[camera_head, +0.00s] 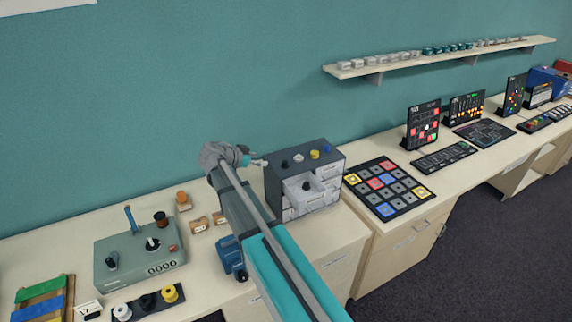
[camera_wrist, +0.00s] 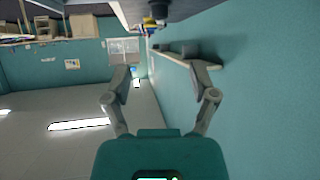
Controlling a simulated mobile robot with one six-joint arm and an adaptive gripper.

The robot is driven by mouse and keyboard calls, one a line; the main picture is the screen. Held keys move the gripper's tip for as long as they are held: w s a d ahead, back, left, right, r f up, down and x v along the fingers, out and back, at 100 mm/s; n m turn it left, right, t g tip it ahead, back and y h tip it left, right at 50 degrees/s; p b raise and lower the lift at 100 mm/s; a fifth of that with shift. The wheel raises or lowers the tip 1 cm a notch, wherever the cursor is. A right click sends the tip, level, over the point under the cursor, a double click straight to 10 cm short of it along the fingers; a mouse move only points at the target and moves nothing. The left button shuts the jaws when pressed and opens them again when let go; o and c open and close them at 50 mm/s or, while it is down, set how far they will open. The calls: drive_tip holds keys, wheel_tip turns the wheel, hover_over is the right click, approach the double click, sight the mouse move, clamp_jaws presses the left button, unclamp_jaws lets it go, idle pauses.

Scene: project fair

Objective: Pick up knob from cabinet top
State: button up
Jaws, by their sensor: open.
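A small dark grey drawer cabinet (camera_head: 277,187) stands on the bench in the head view. One light drawer (camera_head: 299,196) is pulled out and holds another black knob (camera_head: 308,186). My gripper (camera_head: 259,162) is just left of the cabinet top, near the black knob. In the wrist view my gripper (camera_wrist: 160,66) is open, with nothing between its fingers. A dark round shape at that view's top edge is unclear.
A wall shelf (camera_head: 440,57) with small parts runs above the bench. A button board (camera_head: 386,187) lies right of the cabinet. A grey control box (camera_head: 139,256) and small wooden blocks (camera_head: 200,224) are to the left. My arm hides part of the bench.

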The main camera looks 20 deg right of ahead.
drive_tip(key=b, duration=0.4)
approach(284, 161)
drive_tip(key=x, duration=0.4)
drive_tip(key=shift+s+f, duration=0.1)
drive_tip(key=shift+s, duration=0.05)
drive_tip(key=shift+d+f, duration=0.15)
drive_tip(key=shift+d, duration=0.45)
drive_tip(key=shift+f+b+x, duration=0.25)
drive_tip(key=shift+b+x, duration=0.9)
drive_tip(key=shift+x, duration=0.75)
drive_tip(key=shift+w+d+f, duration=0.2)
drive_tip(key=shift+w+d, duration=0.1)
drive_tip(key=shift+d, duration=0.2)
drive_tip(key=c, duration=0.9)
